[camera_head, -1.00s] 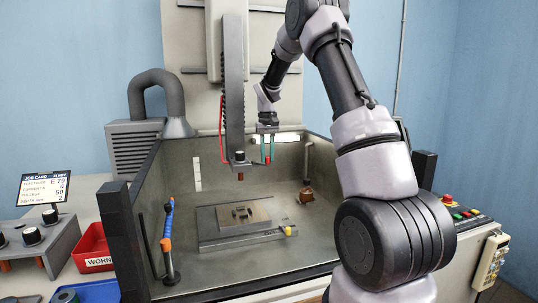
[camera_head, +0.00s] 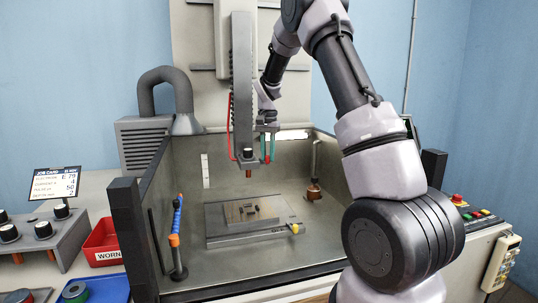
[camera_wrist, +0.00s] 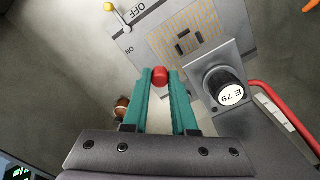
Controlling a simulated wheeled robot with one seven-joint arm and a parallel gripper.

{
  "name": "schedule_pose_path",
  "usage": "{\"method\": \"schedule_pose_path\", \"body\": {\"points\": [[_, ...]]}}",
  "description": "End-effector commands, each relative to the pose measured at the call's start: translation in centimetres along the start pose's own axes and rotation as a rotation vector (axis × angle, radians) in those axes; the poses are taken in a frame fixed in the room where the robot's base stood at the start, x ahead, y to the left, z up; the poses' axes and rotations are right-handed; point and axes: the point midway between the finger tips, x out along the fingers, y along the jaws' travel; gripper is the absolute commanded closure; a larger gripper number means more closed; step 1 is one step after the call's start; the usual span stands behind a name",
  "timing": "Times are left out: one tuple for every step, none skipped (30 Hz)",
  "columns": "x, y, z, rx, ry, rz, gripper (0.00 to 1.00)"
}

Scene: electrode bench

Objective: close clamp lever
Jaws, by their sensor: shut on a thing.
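The clamp lever's red knob (camera_wrist: 160,77) sits between the tips of my gripper's teal fingers (camera_wrist: 161,85), and the gripper is shut on it. The rest of the lever is hidden or too small to make out. In the head view, my gripper (camera_head: 267,158) points down just right of the spindle's lower end (camera_head: 247,159). A copper-coloured electrode (camera_head: 248,180) hangs below the spindle. In the wrist view, a black round cap marked E 79 (camera_wrist: 229,92) sits on the grey holder, right of my fingers.
Below lies a plate (camera_head: 252,211) on a grey block (camera_head: 230,236) with a yellow-knobbed ON/OFF lever (camera_head: 295,228). A red cable (camera_head: 230,120) runs by the spindle. An orange-and-blue nozzle (camera_head: 176,235) stands left; a copper-coloured piece (camera_head: 314,193) stands right. Tank walls surround the space.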

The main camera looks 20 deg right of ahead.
Motion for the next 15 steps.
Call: {"method": "schedule_pose_path", "body": {"points": [[-0.03,-0.03,0.0,0.003,0.001,0.0,1.0],[-0.03,-0.04,0.0,0.004,0.001,0.0,1.0],[-0.03,-0.04,0.01,0.005,0.001,0.0,1.0],[-0.03,-0.04,0.01,0.005,0.001,0.0,1.0],[-0.03,-0.05,0.01,0.005,0.001,0.0,1.0],[-0.04,-0.05,0.01,0.005,0.001,0.0,1.0],[-0.04,-0.05,0.01,0.005,0.001,0.0,1.0],[-0.03,-0.05,0.01,0.005,0.001,-0.001,1.0],[-0.04,-0.05,0.01,0.005,0.001,-0.001,1.0],[-0.04,-0.05,0.01,0.005,0.001,-0.001,1.0],[-0.04,-0.05,0.01,0.005,0.001,-0.001,1.0],[-0.04,-0.05,0.01,0.004,0.001,-0.001,1.0],[-0.04,-0.05,0.01,0.004,0.001,-0.001,0.63],[-0.04,-0.05,0.01,0.004,0.001,-0.001,0.52],[-0.03,-0.05,0.01,0.004,0.001,-0.001,0.44]]}}
